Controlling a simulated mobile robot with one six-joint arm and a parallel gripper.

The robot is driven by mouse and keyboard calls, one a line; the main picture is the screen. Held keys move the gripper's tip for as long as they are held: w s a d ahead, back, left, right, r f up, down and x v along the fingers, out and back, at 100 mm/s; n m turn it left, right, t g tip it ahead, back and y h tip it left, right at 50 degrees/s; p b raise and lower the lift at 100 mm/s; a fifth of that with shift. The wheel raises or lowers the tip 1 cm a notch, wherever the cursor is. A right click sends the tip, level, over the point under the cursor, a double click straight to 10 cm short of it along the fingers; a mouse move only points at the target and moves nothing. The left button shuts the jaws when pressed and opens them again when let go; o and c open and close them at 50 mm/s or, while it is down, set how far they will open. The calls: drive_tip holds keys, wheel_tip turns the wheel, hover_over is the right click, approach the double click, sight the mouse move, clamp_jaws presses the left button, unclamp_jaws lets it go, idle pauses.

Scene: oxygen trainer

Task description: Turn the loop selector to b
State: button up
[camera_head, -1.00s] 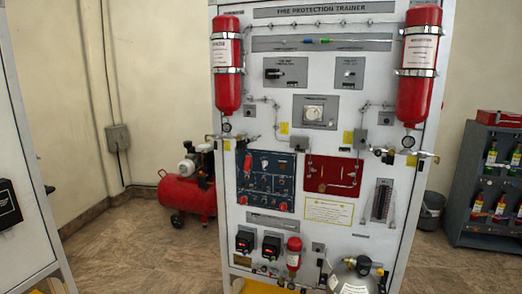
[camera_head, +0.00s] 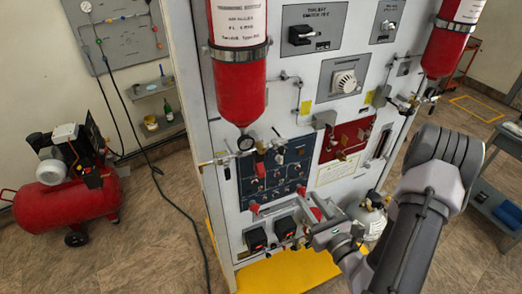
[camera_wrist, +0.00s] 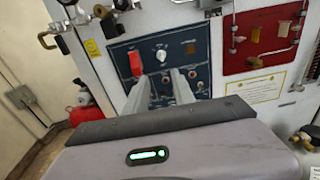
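The blue control panel (camera_head: 275,170) is on the lower left of the white trainer board. In the wrist view the blue panel (camera_wrist: 203,60) shows a white round knob (camera_wrist: 161,55) near its top and a red guarded switch (camera_wrist: 136,64). I cannot read the labels, so I cannot tell which control is the loop selector. My gripper (camera_wrist: 163,77) is open and empty, its two fingers pointing at the blue panel below the white knob. In the head view my gripper (camera_head: 318,222) is low before the board; its fingertips are hard to make out.
Red cylinders (camera_head: 238,85) hang on the board. Pipes and gauges stick out beside the blue panel. A red panel (camera_head: 346,140) is to its right. A white-knobbed dial (camera_head: 345,81) sits higher up. A red compressor (camera_head: 70,200) stands on the floor at left.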

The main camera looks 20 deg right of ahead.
drive_tip(key=w+f+b, duration=0.1)
drive_tip(key=w+b, duration=0.2)
drive_tip(key=b, duration=0.1)
approach(282, 161)
drive_tip(key=w+p, duration=0.1)
drive_tip(key=w, duration=0.7)
drive_tip(key=shift+w+a+r, duration=0.1)
drive_tip(key=shift+w, duration=0.1)
clamp_jaws()
